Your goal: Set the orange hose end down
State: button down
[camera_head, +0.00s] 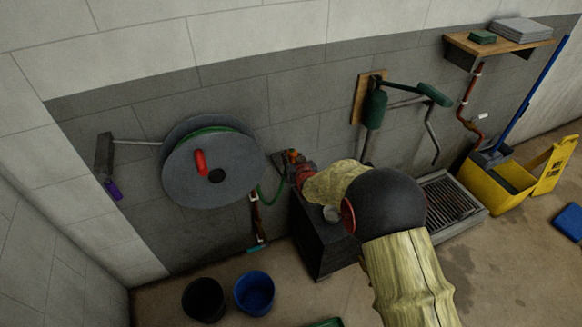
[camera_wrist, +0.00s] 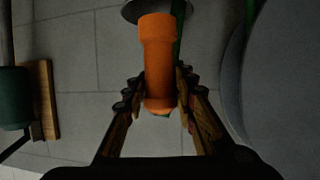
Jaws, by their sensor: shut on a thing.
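The orange hose end (camera_wrist: 158,60) stands out in the wrist view, between the two fingers of my gripper (camera_wrist: 160,95). My gripper is shut on it. In the head view a small bit of orange (camera_head: 293,156) shows at the tip of my gripper (camera_head: 292,170), close to the wall and above a dark box-like stand (camera_head: 318,240). The green hose (camera_head: 272,195) hangs in a loop from the grey reel (camera_head: 205,170) towards my gripper. My arm hides part of the stand.
A black bucket (camera_head: 203,299) and a blue bucket (camera_head: 254,292) stand on the floor below the reel. A floor grate (camera_head: 448,207), a yellow mop bucket (camera_head: 490,188) and a yellow sign (camera_head: 556,165) are at the right. A wooden shelf (camera_head: 500,48) is on the wall.

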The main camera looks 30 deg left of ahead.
jog(key=shift+w+a+f+b, duration=0.2)
jog(key=shift+w+a+f, duration=0.2)
jog(key=shift+f, duration=0.1)
jog(key=shift+w+a+f+b, duration=0.15)
jog(key=shift+w+a+f, duration=0.15)
jog(key=shift+f, duration=0.2)
jog(key=shift+f+b, duration=0.7)
jog(key=shift+f, duration=0.75)
jog(key=shift+f, duration=0.2)
jog(key=c, duration=1.4)
grip_release()
jog(key=shift+r, duration=0.1)
jog(key=shift+s+d+r, duration=0.1)
jog(key=shift+d+r, duration=0.1)
jog(key=p+v, duration=0.3)
jog(key=v, duration=0.8)
jog(key=shift+s+d, duration=0.2)
